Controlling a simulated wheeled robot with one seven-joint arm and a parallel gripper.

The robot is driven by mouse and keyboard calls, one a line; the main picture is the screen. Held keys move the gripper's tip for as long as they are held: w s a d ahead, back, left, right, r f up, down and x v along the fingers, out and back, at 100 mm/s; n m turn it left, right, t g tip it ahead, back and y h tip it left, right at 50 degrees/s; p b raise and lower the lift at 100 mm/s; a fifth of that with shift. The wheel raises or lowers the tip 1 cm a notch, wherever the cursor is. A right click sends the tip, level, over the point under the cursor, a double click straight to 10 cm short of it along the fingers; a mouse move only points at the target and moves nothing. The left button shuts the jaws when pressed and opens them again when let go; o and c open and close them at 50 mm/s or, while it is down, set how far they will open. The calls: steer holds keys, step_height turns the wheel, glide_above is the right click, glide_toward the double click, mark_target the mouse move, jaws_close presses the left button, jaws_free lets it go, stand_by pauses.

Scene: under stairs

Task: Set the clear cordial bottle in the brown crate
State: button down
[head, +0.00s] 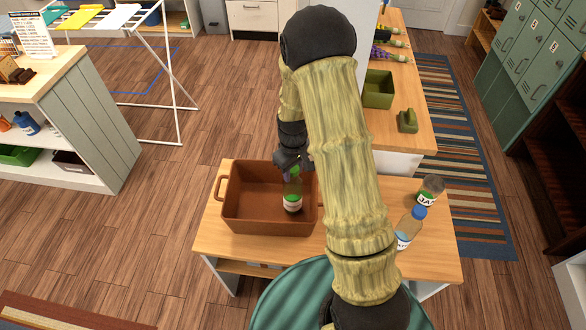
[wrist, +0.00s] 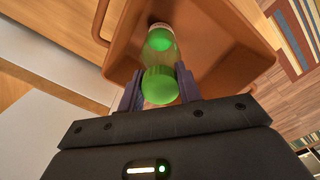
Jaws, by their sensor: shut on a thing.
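The clear cordial bottle (head: 292,200) has a green cap and a pale label, and is upright inside the brown crate (head: 245,213) near its right side. My gripper (head: 292,168) is shut on the bottle's upper part from above. In the wrist view the bottle (wrist: 160,47) is between the two fingers (wrist: 160,88), its green cap towards me, with the crate (wrist: 222,62) around it. I cannot tell whether the bottle's base touches the crate floor. My arm hides the crate's right end in the head view.
The crate stands on a wooden table (head: 222,240). A blue-capped bottle (head: 408,230) and a labelled jar (head: 430,190) stand to the right, beyond my arm. A counter behind holds a green bin (head: 378,90) and a small green item (head: 407,120). A white drying rack (head: 178,120) stands back left.

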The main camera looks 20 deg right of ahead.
steer(key=shift+f, duration=0.15)
steer(key=c, duration=1)
jaws_free()
steer(key=shift+o, duration=0.2)
step_height(320, 180, up, 12)
steer(key=b, duration=0.2)
steer(key=shift+b, duration=0.4)
